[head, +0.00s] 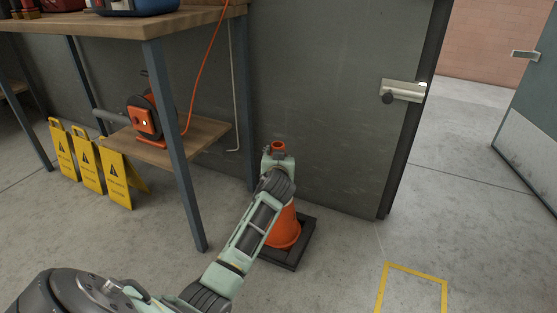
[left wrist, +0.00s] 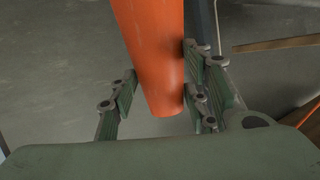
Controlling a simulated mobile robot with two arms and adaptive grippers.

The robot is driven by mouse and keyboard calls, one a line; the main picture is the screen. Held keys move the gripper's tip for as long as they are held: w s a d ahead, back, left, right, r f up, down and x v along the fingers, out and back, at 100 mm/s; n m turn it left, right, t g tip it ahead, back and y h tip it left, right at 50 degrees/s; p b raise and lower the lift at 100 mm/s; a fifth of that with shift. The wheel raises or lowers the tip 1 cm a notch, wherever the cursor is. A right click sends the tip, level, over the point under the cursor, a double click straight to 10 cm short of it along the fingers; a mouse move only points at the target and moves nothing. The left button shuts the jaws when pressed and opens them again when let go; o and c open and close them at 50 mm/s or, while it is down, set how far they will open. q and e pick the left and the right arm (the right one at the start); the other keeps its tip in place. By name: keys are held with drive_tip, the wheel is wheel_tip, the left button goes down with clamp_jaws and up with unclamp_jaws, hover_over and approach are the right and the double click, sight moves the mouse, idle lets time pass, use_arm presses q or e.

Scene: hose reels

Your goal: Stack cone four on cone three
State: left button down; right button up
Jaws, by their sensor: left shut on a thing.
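One orange cone (head: 283,232) with a black square base (head: 306,247) shows in the head view, upright by the grey door. My left gripper (head: 277,163) is shut on the cone near its narrow top, which sticks up past the fingers. In the left wrist view the orange cone (left wrist: 152,45) runs between the fingers of my left gripper (left wrist: 160,72). My arm hides much of the cone's side. I cannot tell which numbered cone it is, or whether it sits over another. My right gripper is not in view.
A wooden workbench (head: 120,30) on dark legs stands left, its lower shelf (head: 160,150) holding an orange hose reel (head: 145,118). Several yellow wet-floor signs (head: 88,165) stand left of it. A yellow floor outline (head: 415,270) lies right on clear floor. A doorway opens at right.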

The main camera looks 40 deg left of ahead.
use_arm(q)
drive_tip(key=shift+a+f, duration=0.1)
drive_tip(key=c, duration=1.4)
unclamp_jaws()
drive_tip(key=o, duration=0.5)
drive_tip(key=shift+f, duration=0.15)
drive_tip(key=shift+s+f, duration=0.1)
drive_tip(key=shift+f, duration=0.25)
drive_tip(key=v, duration=1.2)
drive_tip(key=shift+r, duration=0.35)
